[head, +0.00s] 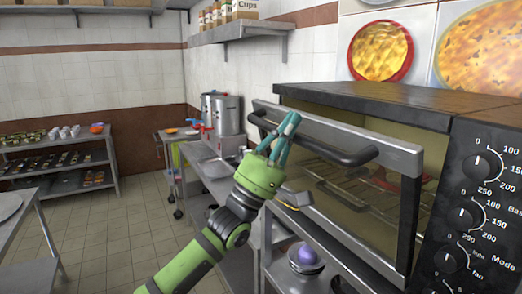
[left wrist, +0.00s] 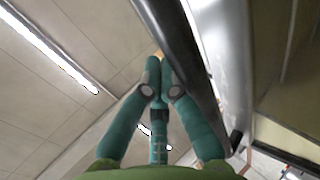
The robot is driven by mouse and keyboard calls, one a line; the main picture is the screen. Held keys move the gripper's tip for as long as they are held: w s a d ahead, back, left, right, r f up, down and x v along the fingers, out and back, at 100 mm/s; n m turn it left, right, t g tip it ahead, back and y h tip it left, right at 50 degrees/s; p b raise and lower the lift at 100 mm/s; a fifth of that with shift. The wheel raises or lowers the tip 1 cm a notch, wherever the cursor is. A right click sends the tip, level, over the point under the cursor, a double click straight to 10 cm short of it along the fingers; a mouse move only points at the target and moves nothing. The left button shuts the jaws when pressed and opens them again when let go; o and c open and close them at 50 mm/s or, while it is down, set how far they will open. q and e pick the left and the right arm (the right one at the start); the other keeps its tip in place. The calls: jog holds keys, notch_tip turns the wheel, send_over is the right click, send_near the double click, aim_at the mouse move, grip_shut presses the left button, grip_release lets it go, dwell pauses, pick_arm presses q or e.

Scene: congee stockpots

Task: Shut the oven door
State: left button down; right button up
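The oven (head: 365,100) stands at the right. Its door (head: 318,196) is a glass panel in a grey metal frame with a long dark handle (head: 312,146) along its upper part. The door's top edge leans out from the oven body, leaving a gap, so it is partly open. My left gripper (head: 290,122) is in front of the handle near its far end, fingers pointing up. In the left wrist view its fingertips (left wrist: 160,65) come together with nothing visible between them, close beside the dark handle (left wrist: 182,55). Whether they touch it is unclear. My right gripper is not visible.
Oven knobs (head: 464,214) are at the right. A steel counter (head: 212,172) with stockpots (head: 222,112) stands beyond the oven. A purple-topped item (head: 304,254) sits below the door. Shelves with trays (head: 60,162) stand at the left. The tiled floor (head: 120,225) between is clear.

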aim_at(313, 115)
pick_arm(q)
jog(key=shift+g+y, duration=0.3)
jog(key=shift+y, duration=0.2)
jog(key=w+d, duration=0.1)
jog(key=w+d+r, duration=0.1)
jog(key=d, duration=0.1)
jog(key=shift+w+d+r, duration=0.1)
jog(key=shift+d, duration=0.05)
jog(key=shift+w+d+r+p, duration=0.15)
jog(key=shift+w+d+p, duration=0.2)
jog(key=shift+w+d, duration=0.15)
jog(key=shift+s+r, duration=0.1)
jog(key=shift+s, duration=0.05)
